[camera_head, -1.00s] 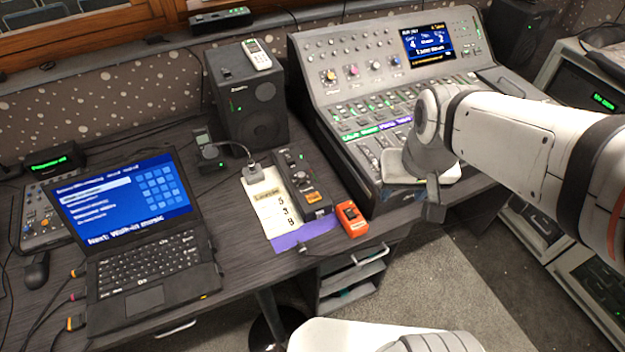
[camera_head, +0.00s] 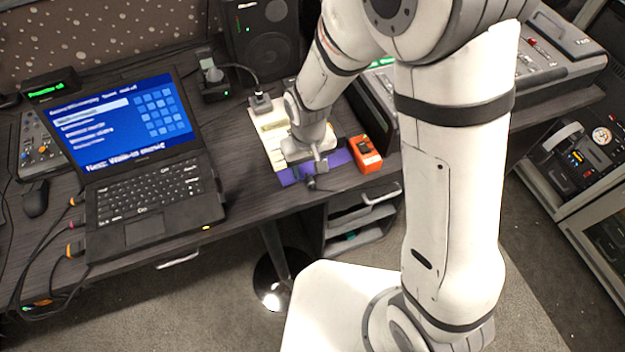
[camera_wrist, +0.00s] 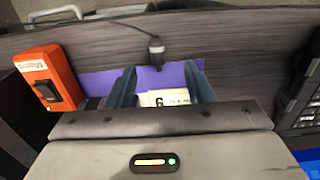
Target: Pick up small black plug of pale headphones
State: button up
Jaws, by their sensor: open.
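The small black plug (camera_wrist: 156,47) lies near the desk's front edge, at the border of the purple sheet (camera_wrist: 172,76). A thin dark cable leads from it over the edge. In the head view the plug (camera_head: 311,184) shows small and dark just in front of my gripper (camera_head: 319,162). In the wrist view my gripper (camera_wrist: 162,68) is open, its two dark fingers apart above the purple sheet. The plug is just beyond the fingertips, roughly in line with the gap, and nothing is between the fingers but sheet and paper below. I cannot make out the pale headphones clearly.
An orange box (camera_head: 365,153) stands close to the right of my gripper; it also shows in the wrist view (camera_wrist: 50,78). A laptop (camera_head: 140,190) is on the left, a speaker (camera_head: 262,45) behind. The desk between laptop and purple sheet is clear.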

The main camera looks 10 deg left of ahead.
aim_at(310, 178)
jog(key=f, duration=0.5)
jog(key=shift+w+d, duration=0.1)
jog(key=shift+w, duration=0.1)
grip_shut()
dwell(0.3)
